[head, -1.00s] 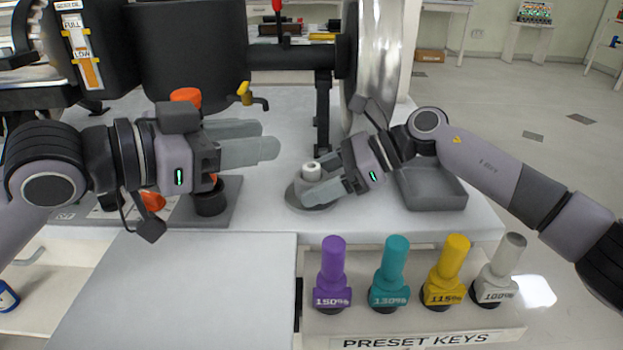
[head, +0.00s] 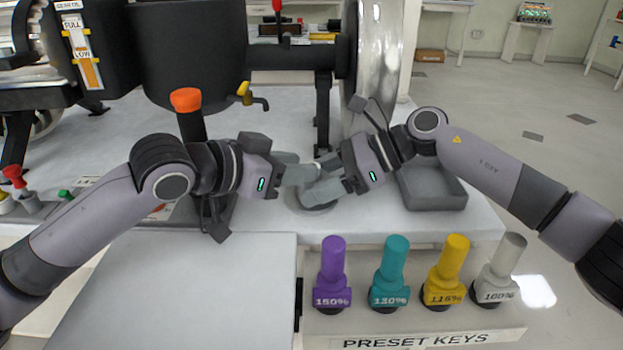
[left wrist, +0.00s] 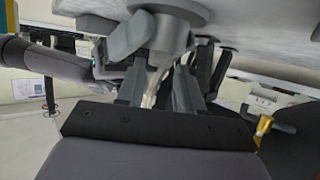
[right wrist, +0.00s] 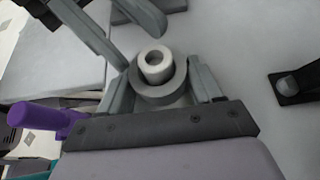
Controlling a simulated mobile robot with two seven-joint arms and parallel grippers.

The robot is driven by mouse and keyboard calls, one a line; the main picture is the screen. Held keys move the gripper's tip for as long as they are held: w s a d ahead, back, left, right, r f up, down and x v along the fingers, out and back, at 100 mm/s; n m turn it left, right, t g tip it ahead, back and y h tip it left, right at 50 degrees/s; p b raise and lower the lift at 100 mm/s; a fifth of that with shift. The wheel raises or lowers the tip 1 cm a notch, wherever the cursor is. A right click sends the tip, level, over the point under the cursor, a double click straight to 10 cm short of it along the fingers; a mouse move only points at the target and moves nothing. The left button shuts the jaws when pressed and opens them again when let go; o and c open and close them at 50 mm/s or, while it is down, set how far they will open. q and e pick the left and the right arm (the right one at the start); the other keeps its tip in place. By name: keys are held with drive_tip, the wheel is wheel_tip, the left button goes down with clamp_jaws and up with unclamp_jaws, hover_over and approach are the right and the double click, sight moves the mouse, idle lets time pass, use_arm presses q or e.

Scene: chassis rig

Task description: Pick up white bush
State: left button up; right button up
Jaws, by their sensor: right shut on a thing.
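The white bush (right wrist: 154,76), a short ring with a hole, shows upright in the right wrist view. It sits in a grey round holder (right wrist: 162,97) between the fingers of my right gripper (right wrist: 160,72). That gripper is shut on the grey holder. In the head view my right gripper (head: 322,180) reaches in from the right, and the bush is mostly hidden by fingers. My left gripper (head: 302,168) comes from the left with its fingertips close beside the bush. In the left wrist view (left wrist: 158,75) its fingers are apart with nothing between them.
A grey tray (head: 432,190) lies right of my right gripper. Purple (head: 332,270), teal (head: 390,270), yellow (head: 446,270) and grey (head: 500,268) keys stand in a rack in front. An orange-topped post (head: 187,100) rises behind my left arm. The left front worktop (head: 180,290) is clear.

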use_arm(q)
drive_tip(key=shift+x, duration=1.35)
drive_tip(key=shift+f, duration=0.2)
clamp_jaws()
use_arm(e)
drive_tip(key=shift+s+a, duration=0.1)
use_arm(q)
wheel_tip(320, 180, up, 10)
drive_tip(key=shift+r, duration=0.2)
use_arm(e)
drive_tip(key=o, duration=0.9)
drive_tip(key=shift+c, duration=0.2)
